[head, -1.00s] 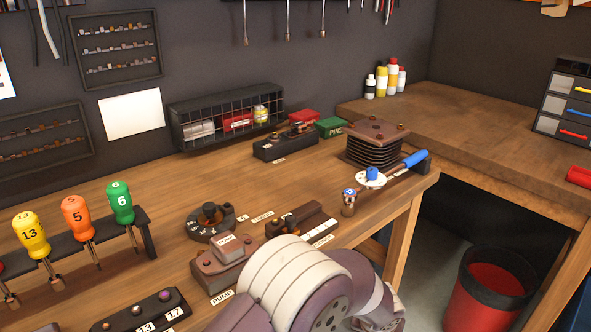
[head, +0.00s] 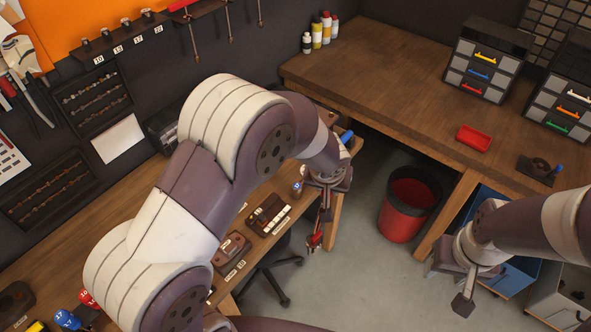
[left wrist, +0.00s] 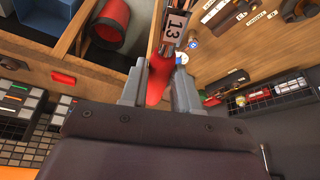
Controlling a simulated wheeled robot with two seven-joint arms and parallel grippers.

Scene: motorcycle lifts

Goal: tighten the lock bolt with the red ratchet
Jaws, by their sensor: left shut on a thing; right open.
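My left gripper (head: 326,196) is out past the front edge of the wooden bench. In the left wrist view its two fingers (left wrist: 158,88) are shut on the red handle of the red ratchet (left wrist: 155,82). In the head view a red part of the ratchet (head: 316,240) shows below the gripper, over the floor. My right gripper (head: 461,288) is open and empty at the lower right. I cannot make out the lock bolt; my left arm covers much of the bench.
A labelled block (head: 268,214) and a brown fixture (head: 231,253) sit on the near bench (head: 150,190). A blue-ended handle (head: 346,136) shows at the bench corner. A red bin (head: 408,205) stands on the floor. A red tray (head: 473,138) lies on the side bench.

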